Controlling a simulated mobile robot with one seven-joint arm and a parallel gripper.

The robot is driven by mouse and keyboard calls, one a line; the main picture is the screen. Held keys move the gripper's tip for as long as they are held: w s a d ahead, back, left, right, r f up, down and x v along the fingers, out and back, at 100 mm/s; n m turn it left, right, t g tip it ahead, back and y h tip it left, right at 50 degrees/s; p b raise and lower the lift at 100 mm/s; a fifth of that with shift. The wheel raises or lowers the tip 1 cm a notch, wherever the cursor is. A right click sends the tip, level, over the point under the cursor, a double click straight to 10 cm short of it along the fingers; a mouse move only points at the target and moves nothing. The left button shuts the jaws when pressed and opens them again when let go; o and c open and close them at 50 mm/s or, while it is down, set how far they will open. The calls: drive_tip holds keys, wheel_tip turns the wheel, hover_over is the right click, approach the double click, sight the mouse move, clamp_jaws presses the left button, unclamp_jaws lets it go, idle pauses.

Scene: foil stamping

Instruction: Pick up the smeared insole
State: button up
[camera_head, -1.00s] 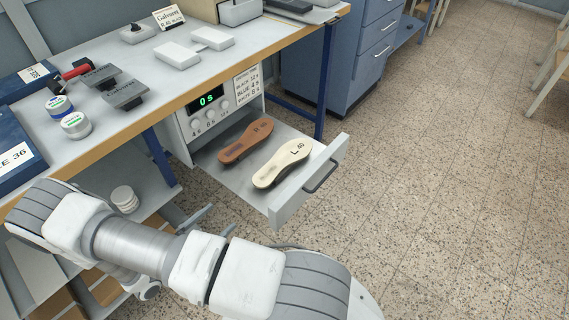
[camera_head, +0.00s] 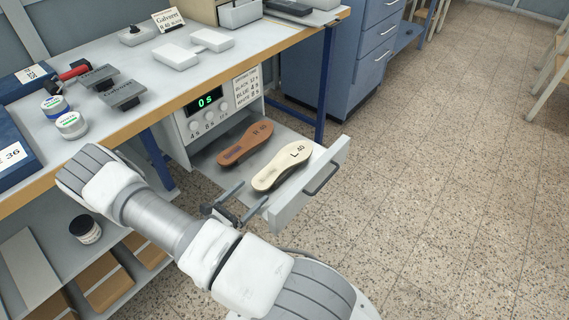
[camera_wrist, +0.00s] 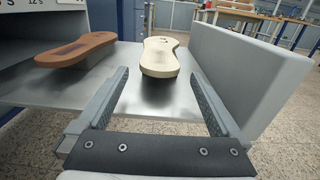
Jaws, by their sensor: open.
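Two insoles lie side by side in the open drawer (camera_head: 322,180). The cream insole (camera_head: 281,168), marked L 40, is on the right, nearer the drawer front. The brown insole (camera_head: 246,143), marked with a 40, is on the left. My gripper (camera_head: 256,191) is open and empty over the drawer's near side, at the heel end of the cream insole. In the wrist view, my gripper (camera_wrist: 158,74) has the cream insole (camera_wrist: 160,57) straight ahead between its fingers, with the brown insole (camera_wrist: 76,49) to the left.
The drawer's front panel (camera_wrist: 240,80) rises close to my right finger. A control box (camera_head: 205,108) showing 0 s stands behind the drawer under the workbench (camera_head: 150,75). Jars (camera_head: 71,125) and stamp blocks (camera_head: 122,94) are on the bench.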

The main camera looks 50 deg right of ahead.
sight(255, 189)
drive_tip(key=d, duration=0.4)
drive_tip(key=shift+w+d+b, duration=0.15)
drive_tip(key=shift+w+b, duration=0.1)
drive_tip(key=shift+b, duration=0.15)
drive_tip(key=c, duration=1.3)
